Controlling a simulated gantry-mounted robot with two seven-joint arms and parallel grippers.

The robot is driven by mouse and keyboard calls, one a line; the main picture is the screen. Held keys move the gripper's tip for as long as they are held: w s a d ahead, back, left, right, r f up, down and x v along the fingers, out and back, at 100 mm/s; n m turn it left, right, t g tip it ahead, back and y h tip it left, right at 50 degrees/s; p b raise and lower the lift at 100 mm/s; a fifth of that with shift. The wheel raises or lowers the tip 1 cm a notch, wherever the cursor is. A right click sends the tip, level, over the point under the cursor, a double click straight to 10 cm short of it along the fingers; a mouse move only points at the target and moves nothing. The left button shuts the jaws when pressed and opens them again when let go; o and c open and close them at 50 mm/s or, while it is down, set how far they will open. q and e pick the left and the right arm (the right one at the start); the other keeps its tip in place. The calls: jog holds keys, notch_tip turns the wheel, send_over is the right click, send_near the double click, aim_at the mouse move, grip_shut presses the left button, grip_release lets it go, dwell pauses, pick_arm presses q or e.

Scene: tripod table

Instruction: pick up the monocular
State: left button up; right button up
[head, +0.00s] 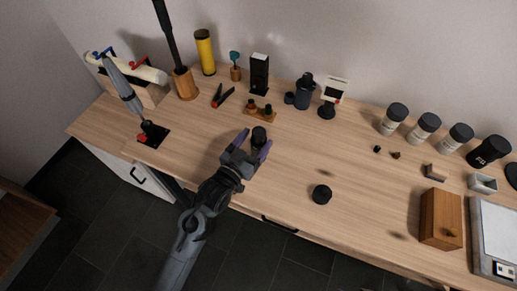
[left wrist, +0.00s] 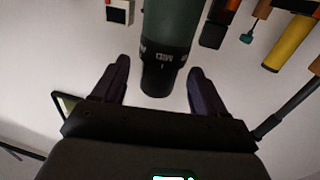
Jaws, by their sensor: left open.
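In the left wrist view the monocular (left wrist: 168,45) shows a dark green body and a black, lettered end. The left wrist view shows a gap between each finger and the monocular, the right-hand one narrower. My right gripper is out of view.
A black round object (head: 321,194) lies to the right. Pliers (head: 222,97), a black box (head: 259,74) and several jars stand farther back. The table's front centre is mostly clear.

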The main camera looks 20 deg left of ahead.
aim_at(262, 132)
pick_arm(q)
jog(key=w, duration=0.2)
jog(key=w+b, duration=0.1)
jog(key=w, duration=0.1)
jog(key=shift+w+d+r, duration=0.1)
jog(key=shift+d, duration=0.25)
jog(key=shift+c, duration=0.5)
grip_shut()
